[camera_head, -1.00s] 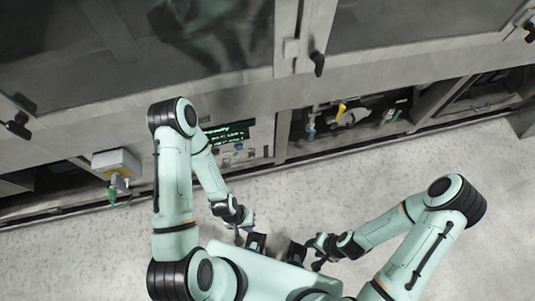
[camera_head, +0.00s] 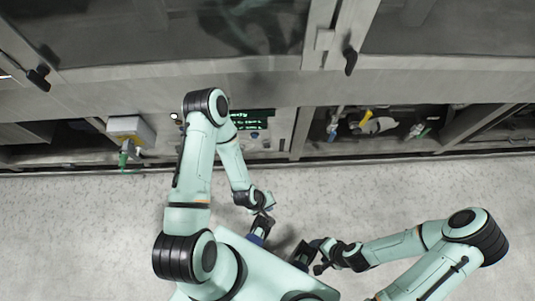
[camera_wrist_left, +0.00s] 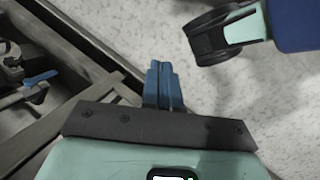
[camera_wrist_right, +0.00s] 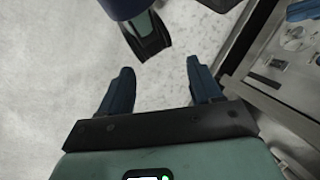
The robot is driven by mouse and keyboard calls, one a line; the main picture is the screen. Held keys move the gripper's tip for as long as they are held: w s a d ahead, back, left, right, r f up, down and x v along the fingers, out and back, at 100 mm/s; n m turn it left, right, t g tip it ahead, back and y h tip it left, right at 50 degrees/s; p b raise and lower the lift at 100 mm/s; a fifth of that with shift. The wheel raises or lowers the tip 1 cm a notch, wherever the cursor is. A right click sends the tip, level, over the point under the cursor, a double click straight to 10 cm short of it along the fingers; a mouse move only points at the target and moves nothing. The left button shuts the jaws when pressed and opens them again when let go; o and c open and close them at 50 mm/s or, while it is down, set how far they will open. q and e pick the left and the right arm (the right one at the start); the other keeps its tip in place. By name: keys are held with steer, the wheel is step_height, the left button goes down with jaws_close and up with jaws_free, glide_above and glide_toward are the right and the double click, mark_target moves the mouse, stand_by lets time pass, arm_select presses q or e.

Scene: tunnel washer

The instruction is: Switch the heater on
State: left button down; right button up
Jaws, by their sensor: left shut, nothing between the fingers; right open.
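A control panel with a dark display of green text (camera_head: 258,115) is on the front of the washer, partly hidden behind my left arm. Small knobs or switches (camera_head: 255,135) sit below the display; I cannot tell which one is for the heater. The panel's knobs also show at the upper right of the right wrist view (camera_wrist_right: 292,44). My left gripper (camera_head: 268,209) is over the floor, apart from the panel; its blue fingers are together and empty in the left wrist view (camera_wrist_left: 163,84). My right gripper (camera_wrist_right: 160,84) is open and empty, also away from the panel.
A grey-yellow box with a green connector (camera_head: 130,130) sticks out left of the panel. An open bay with a yellow-handled valve and pipes (camera_head: 370,123) lies to its right. Black door handles (camera_head: 350,62) jut out above. The speckled floor (camera_head: 80,230) before the washer is clear.

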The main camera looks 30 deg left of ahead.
mark_target(267, 147)
arm_select(q)
steer(key=w+f+n+t+y+b, duration=0.2)
steer(key=w+f+n+t+b, duration=0.3)
steer(key=w+f+n, duration=0.6)
steer(key=w+a+n+t+y+b, duration=0.1)
steer(key=w+a+n+y+b, duration=0.1)
steer(key=n, duration=0.8)
steer(key=w+a+f+n+t+y+b, duration=0.1)
steer(key=a+n+y+b, duration=0.3)
steer(key=n, duration=0.6)
steer(key=shift+w+a+f+n+t+y+b, duration=0.35)
steer(key=shift+a+y, duration=0.35)
steer(key=shift+a, duration=0.25)
arm_select(e)
steer(key=w+d+f+t, duration=0.1)
steer(key=w+f, duration=0.2)
steer(key=f, duration=0.9)
steer(key=shift+w+d+f+t+h, duration=0.2)
steer(key=shift+w+t+h, duration=0.05)
steer(key=shift+t+h, duration=0.05)
arm_select(q)
steer(key=shift+r, duration=0.1)
